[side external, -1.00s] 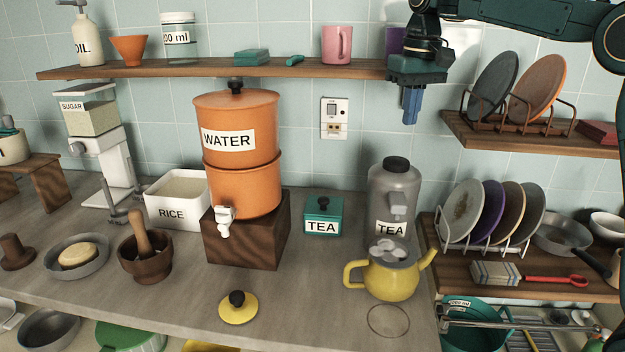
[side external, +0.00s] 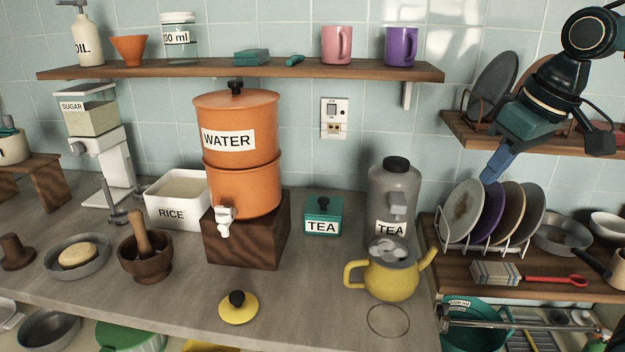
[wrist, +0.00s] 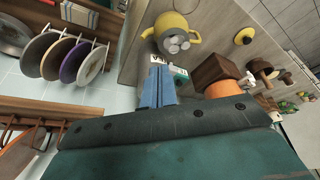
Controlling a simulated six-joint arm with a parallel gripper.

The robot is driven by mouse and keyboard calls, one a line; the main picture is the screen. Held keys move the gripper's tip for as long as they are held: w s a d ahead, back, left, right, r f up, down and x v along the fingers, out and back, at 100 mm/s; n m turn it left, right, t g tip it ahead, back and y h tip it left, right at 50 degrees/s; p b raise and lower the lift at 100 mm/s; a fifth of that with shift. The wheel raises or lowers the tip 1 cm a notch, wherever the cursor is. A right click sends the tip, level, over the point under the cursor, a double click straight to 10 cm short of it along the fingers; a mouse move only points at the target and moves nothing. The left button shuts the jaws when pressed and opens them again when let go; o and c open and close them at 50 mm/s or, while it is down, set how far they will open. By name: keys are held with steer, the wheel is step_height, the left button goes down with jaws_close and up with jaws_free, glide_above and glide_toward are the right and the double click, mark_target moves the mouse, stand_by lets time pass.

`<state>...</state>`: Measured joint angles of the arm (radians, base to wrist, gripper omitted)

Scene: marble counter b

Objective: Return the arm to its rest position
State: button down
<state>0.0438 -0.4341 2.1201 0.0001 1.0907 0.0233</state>
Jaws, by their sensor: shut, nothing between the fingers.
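My gripper (side external: 490,177) is shut and empty, its blue fingers together and pointing down and left. It hangs in front of the plates, at the right of the side view. In the wrist view its fingers (wrist: 156,88) show side by side with no object between them. My arm reaches in from the upper right and hides part of the upper plate shelf.
The white rack of plates (side external: 465,215) is just below my fingertips; I cannot tell the exact gap. The upper plate shelf (side external: 462,128) is behind my arm. The grey tea dispenser (side external: 390,195) and yellow teapot (side external: 390,278) stand to the left. Air left of the gripper is free.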

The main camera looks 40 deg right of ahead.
steer(key=s+a+f+t, duration=0.1)
steer(key=s+f, duration=0.5)
steer(key=s, duration=0.1)
steer(key=shift+s+f+n, duration=0.35)
steer(key=shift+s+n, duration=0.05)
